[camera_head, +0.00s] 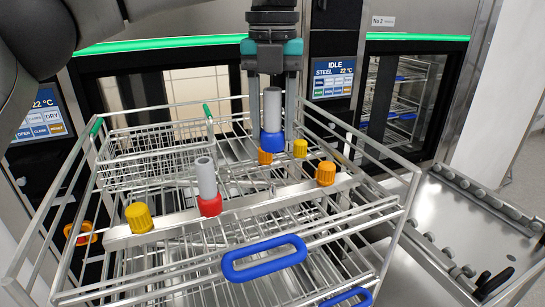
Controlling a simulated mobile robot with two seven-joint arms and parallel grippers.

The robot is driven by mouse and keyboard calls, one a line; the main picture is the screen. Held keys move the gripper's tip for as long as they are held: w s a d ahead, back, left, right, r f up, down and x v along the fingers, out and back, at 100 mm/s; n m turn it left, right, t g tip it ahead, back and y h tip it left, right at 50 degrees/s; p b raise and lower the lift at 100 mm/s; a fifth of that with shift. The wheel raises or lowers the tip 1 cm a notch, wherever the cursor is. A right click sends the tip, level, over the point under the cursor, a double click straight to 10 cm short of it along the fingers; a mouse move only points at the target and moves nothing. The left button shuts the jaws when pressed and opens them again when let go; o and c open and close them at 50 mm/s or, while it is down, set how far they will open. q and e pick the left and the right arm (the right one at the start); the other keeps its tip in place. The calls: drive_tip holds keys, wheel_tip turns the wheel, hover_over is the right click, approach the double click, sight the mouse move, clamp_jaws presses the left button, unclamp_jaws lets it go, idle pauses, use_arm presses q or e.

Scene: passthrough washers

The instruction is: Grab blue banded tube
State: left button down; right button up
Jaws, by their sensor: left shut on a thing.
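The blue banded tube (272,110) is a grey upright cylinder with a blue collar at its lower end. It stands over the rail of the wire rack (190,222), near an orange cap. My left gripper (272,95) comes down from above with one finger on each side of the tube and is shut on its grey upper part. A second grey tube with a red band (207,185) stands on the rail to the left and nearer. Whether the blue banded tube touches the rail cannot be told. My right gripper is not in view.
Yellow and orange caps (139,217) sit along the rack's rail. A blue handle (264,258) is at the rack's front. Washer doors with green light strips (415,37) stand behind. A metal trolley surface (478,225) lies at the right.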

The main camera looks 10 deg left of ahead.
use_arm(q)
wheel_tip(320, 180, up, 11)
drive_tip(key=shift+f+p, duration=0.2)
drive_tip(key=shift+p, duration=0.5)
